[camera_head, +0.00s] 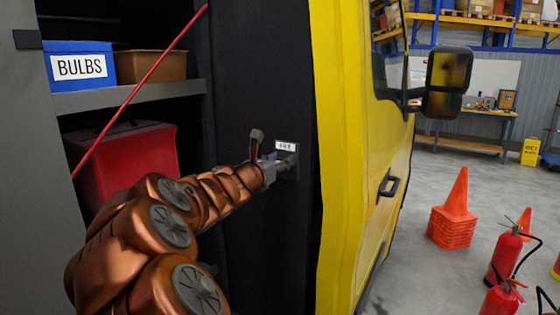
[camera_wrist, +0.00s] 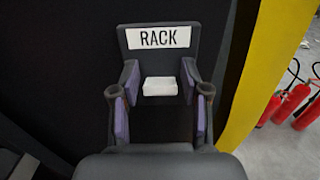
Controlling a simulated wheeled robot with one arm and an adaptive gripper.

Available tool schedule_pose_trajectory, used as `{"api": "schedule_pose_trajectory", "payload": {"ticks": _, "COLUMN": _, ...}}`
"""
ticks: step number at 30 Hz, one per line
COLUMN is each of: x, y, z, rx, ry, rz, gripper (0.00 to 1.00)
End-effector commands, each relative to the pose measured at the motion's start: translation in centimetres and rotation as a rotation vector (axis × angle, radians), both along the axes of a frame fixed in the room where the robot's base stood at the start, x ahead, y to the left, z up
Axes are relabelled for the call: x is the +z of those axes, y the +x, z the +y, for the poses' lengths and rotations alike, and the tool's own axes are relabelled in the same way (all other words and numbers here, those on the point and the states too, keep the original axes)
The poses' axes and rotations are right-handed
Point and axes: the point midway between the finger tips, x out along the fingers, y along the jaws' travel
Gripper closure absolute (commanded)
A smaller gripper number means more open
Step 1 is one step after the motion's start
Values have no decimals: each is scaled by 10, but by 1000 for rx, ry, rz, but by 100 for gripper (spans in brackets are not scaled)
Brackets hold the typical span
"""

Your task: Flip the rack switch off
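The rack switch is a small white lever (camera_wrist: 160,87) on a dark plate (camera_wrist: 160,62) under a white label reading RACK (camera_wrist: 159,38) in the wrist view. In the head view the plate (camera_head: 291,165) is on the dark panel left of the yellow cab, and its label (camera_head: 286,145) is small. My gripper (camera_wrist: 159,80) is at the switch, with one purple-padded finger on each side. It is open, and small gaps show between the pads and the lever. In the head view my gripper (camera_head: 279,165) partly hides the plate and the lever.
A shelf (camera_head: 150,95) at left holds a blue BULBS bin (camera_head: 82,78) and a brown box (camera_head: 150,66). A red case (camera_head: 125,155) sits below. A red line crosses in front. Stacked orange cones (camera_head: 452,215) and red extinguishers (camera_head: 507,252) stand at right on the grey floor.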

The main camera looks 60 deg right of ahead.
Motion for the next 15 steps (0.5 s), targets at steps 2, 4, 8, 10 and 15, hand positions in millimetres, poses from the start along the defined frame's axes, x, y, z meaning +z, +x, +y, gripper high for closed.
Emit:
{"api": "schedule_pose_trajectory", "payload": {"ticks": 2, "x": 0, "y": 0, "z": 0, "rx": 0, "ry": 0, "rz": 0, "gripper": 66}}
{"api": "schedule_pose_trajectory", "payload": {"ticks": 4, "x": 0, "y": 0, "z": 0, "rx": 0, "ry": 0, "rz": 0, "gripper": 73}}
{"api": "schedule_pose_trajectory", "payload": {"ticks": 8, "x": 0, "y": 0, "z": 0, "rx": 0, "ry": 0, "rz": 0, "gripper": 86}}
{"api": "schedule_pose_trajectory", "payload": {"ticks": 10, "x": 0, "y": 0, "z": 0, "rx": 0, "ry": 0, "rz": 0, "gripper": 94}}
{"api": "schedule_pose_trajectory", "payload": {"ticks": 15, "x": -1, "y": 0, "z": 0, "rx": 0, "ry": -4, "rz": 0, "gripper": 100}}
